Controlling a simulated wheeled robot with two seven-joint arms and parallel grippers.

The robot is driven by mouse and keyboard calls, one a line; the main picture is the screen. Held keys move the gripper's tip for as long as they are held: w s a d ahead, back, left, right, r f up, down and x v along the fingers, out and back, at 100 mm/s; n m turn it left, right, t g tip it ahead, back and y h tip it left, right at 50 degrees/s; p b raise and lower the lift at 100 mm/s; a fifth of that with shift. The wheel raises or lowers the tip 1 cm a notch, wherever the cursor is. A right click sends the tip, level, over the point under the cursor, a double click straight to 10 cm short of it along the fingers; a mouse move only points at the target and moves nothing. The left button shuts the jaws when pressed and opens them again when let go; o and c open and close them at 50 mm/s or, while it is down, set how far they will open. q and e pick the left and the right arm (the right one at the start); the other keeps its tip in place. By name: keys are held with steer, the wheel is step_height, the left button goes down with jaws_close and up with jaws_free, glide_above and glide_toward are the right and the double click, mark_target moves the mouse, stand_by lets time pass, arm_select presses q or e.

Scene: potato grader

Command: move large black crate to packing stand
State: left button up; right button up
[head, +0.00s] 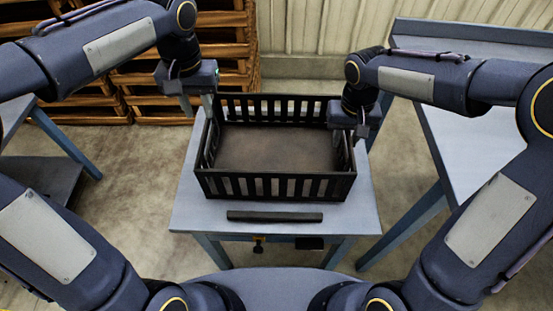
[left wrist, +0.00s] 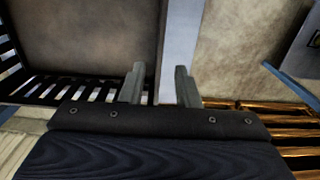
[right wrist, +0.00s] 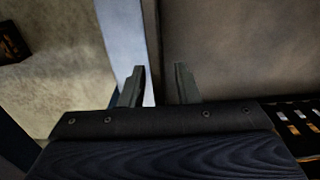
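The large black crate (head: 275,187) has slatted walls and a bare brown floor, and looks empty. It sits upright on a small blue-grey table (head: 350,212) in front of me. My left gripper (head: 198,103) is at its left end wall; in the left wrist view the fingers (left wrist: 160,85) are spread, one over the inside and one outside. My right gripper (head: 351,128) is at the right end wall; in the right wrist view its fingers (right wrist: 159,84) are spread on either side of that wall. Gaps show between fingers and wall. Nothing marks which table is the packing stand.
A dark flat bar (head: 275,216) lies on the table in front of the crate. A larger blue-grey table (head: 480,150) stands to the right, another table (head: 15,112) at the left edge. Wooden pallets (head: 225,50) are stacked behind left. A ribbed wall closes the back.

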arm_select(q)
steer(key=shift+r, duration=0.6)
arm_select(e)
steer(key=shift+r, duration=0.15)
step_height(320, 180, up, 12)
steer(key=shift+f, duration=0.15)
